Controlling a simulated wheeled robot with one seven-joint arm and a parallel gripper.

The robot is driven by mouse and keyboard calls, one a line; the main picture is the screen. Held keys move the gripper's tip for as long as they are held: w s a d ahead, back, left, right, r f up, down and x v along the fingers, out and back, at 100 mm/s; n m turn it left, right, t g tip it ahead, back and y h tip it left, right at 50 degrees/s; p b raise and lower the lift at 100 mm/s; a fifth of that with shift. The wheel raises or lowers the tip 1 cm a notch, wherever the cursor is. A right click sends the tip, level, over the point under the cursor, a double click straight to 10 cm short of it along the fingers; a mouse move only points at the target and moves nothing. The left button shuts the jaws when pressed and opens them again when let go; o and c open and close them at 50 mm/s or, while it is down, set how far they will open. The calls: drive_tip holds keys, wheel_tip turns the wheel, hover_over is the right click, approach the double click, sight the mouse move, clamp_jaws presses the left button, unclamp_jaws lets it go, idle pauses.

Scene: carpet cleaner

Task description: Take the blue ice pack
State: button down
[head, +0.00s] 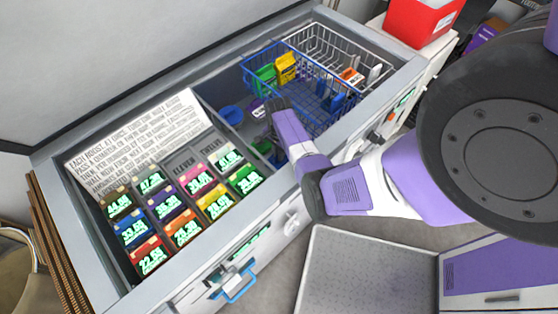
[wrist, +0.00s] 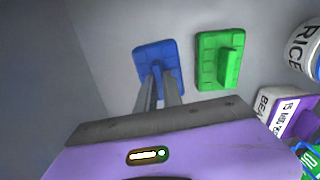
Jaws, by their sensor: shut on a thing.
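The blue ice pack (wrist: 150,54) is a flat slab with a raised grip, in the wrist view at upper middle. My gripper (wrist: 159,82) is shut on its raised grip, one finger on each side. In the head view my gripper (head: 274,106) reaches down into the open chest, between the label cards and the wire baskets. Its fingertips and the held pack are hard to make out there. I cannot tell from these views whether the pack still touches the surface beneath it.
A green pack (wrist: 219,60) of similar shape lies close right of the blue one. A RICE can (wrist: 305,48) and a purple box (wrist: 287,112) stand farther right. A blue wire basket (head: 300,92) is right of my gripper; the chest's front rim (head: 245,215) is below it.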

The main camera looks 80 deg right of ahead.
drive_tip(key=shift+r+p, duration=0.85)
wheel_tip(320, 180, up, 18)
drive_tip(key=p, duration=1.3)
drive_tip(key=shift+r+p, duration=0.15)
drive_tip(key=shift+p, duration=0.25)
idle(1.3)
